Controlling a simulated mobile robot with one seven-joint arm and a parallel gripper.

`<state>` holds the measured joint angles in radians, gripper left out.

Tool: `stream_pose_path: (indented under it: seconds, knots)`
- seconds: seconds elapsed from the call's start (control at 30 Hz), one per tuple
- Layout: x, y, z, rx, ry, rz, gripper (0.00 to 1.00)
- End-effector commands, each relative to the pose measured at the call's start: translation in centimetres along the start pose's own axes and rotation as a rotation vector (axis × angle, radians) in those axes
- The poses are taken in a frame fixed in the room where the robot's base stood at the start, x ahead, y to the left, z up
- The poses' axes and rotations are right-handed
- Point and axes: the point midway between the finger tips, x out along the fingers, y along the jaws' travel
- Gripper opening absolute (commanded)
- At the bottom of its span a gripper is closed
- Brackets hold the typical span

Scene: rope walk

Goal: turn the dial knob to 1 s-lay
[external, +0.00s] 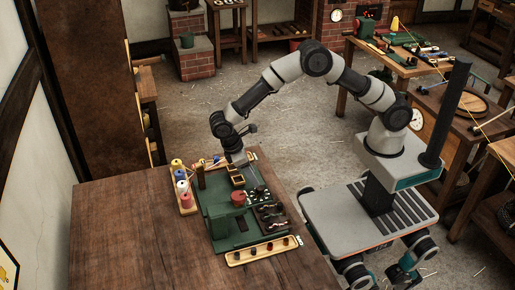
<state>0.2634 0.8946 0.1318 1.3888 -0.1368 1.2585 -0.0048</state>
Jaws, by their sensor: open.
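A green bench device (222,215) sits near the right edge of the brown wooden table (130,230). A red round part (238,198) stands on its top; it may be the dial knob, but its markings are too small to read. My gripper (241,163) points down above the far end of the device, behind the red part and apart from it. The gripper is open and appears empty. Its fingertips are small here, and their exact height above the device cannot be told.
A wooden rack of colored spools (181,187) stands left of the device. A shallow wooden tray (262,250) with small items lies at its near side. Dark parts and small levers crowd its right side. The table's left part is clear.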

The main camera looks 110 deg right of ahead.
Motion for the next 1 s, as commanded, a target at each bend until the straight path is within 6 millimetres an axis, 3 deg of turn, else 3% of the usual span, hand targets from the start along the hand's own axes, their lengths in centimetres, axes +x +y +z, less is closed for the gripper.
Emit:
stream_pose_path:
  seconds: [0.2,0.43,0.63,1.0]
  knots:
    - [-5.6,0.0,-0.1,0.0,0.005,0.001,0.43]
    - [-9.7,0.0,-0.1,0.0,0.003,0.001,0.43]
    - [-11.1,0.0,0.0,0.0,0.0,0.001,0.43]
    - [-11.2,0.0,0.0,0.0,0.0,0.001,0.43]
